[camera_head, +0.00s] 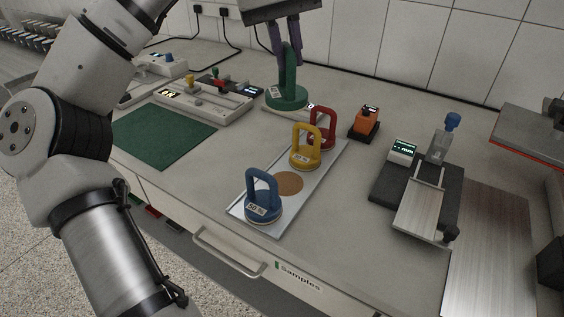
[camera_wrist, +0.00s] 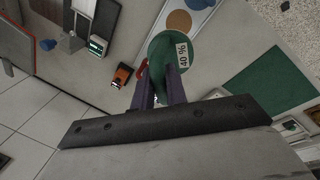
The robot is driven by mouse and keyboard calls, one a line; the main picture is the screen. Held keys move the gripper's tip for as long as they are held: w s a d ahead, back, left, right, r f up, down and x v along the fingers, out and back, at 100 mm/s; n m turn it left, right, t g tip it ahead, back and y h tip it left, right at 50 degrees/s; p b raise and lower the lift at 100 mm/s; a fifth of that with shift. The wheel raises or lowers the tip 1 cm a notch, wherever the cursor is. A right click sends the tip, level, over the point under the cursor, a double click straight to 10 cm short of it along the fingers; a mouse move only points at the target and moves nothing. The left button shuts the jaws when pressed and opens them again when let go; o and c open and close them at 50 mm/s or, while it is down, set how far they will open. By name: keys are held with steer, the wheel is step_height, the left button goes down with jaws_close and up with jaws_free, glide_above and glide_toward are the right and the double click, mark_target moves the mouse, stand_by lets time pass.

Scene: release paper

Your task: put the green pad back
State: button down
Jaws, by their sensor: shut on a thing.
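My gripper (camera_head: 288,60) is shut on the upright handle of the green pad (camera_head: 287,97) near the back of the bench. The pad hangs upright; I cannot tell whether its base touches the pale thing below it. In the wrist view, the fingers (camera_wrist: 160,76) hold the green pad (camera_wrist: 175,58), whose label reads 40 %. The metal tray (camera_head: 322,172) holds a blue pad (camera_head: 263,203), a yellow pad (camera_head: 305,152) and a red pad (camera_head: 322,124). An empty brown round spot (camera_head: 287,183) lies between blue and yellow; it also shows in the wrist view (camera_wrist: 179,23).
An orange device (camera_head: 367,122) stands right of the red pad. A dark instrument with a metal plate (camera_head: 418,208) is farther right. A green mat (camera_head: 165,136) and a pale long device (camera_head: 205,103) lie left. The tiled wall is close behind my gripper.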

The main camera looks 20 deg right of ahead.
mark_target(274, 94)
step_height(274, 94, down, 19)
stand_by(0.6)
steer(key=shift+f+b, duration=0.1)
steer(key=shift+b, duration=0.2)
steer(key=shift+f, duration=0.15)
steer(key=c, duration=1.4)
jaws_free()
steer(key=r, duration=0.4)
steer(key=a+r, duration=0.1)
steer(key=r, duration=0.3)
steer(key=a+r, duration=0.1)
steer(key=r, duration=0.3)
steer(key=shift+w+a+r, duration=0.1)
steer(key=shift+a, duration=0.1)
